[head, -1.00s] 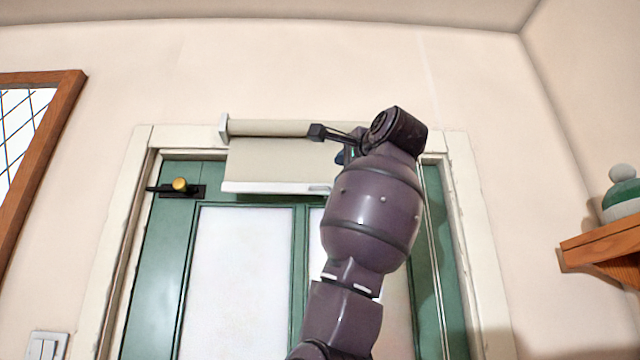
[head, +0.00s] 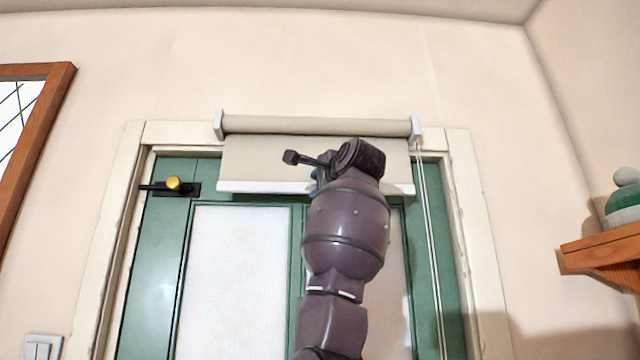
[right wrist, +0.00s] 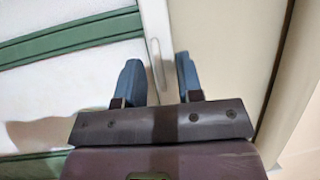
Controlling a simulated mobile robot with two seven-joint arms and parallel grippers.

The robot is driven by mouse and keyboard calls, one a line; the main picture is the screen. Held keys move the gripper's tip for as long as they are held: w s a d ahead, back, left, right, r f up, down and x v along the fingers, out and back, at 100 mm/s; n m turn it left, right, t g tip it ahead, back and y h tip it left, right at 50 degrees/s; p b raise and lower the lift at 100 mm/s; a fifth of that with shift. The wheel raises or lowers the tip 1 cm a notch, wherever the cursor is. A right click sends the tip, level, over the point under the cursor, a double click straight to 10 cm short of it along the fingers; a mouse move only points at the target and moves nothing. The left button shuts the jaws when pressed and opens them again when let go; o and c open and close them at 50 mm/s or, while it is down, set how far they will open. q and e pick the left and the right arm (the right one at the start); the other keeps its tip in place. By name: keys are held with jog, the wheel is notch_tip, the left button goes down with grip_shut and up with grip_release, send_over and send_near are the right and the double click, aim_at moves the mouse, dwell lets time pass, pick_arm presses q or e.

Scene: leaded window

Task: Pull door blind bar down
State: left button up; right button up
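The door blind (head: 262,158) hangs from a roller at the top of the green door, drawn down only a short way. Its pale bar (head: 250,187) runs along its lower edge, and my right arm covers the bar's middle. My right gripper (right wrist: 160,78) is open, with two blue fingers apart. In the right wrist view the bar (right wrist: 154,45) runs between the fingers, with the blind's cloth (right wrist: 215,45) to the right. I cannot tell whether either finger touches the bar. In the head view the fingers are mostly hidden behind my wrist. My left gripper is not in view.
The green door (head: 168,265) has a dark latch with a brass knob (head: 173,184) at upper left. A cord (head: 428,235) hangs at the blind's right end. A wooden shelf (head: 600,250) juts from the right wall. A wood-framed leaded window (head: 40,120) is at left.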

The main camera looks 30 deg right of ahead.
jog(key=shift+c, duration=0.2)
grip_shut()
jog(key=shift+f, duration=0.1)
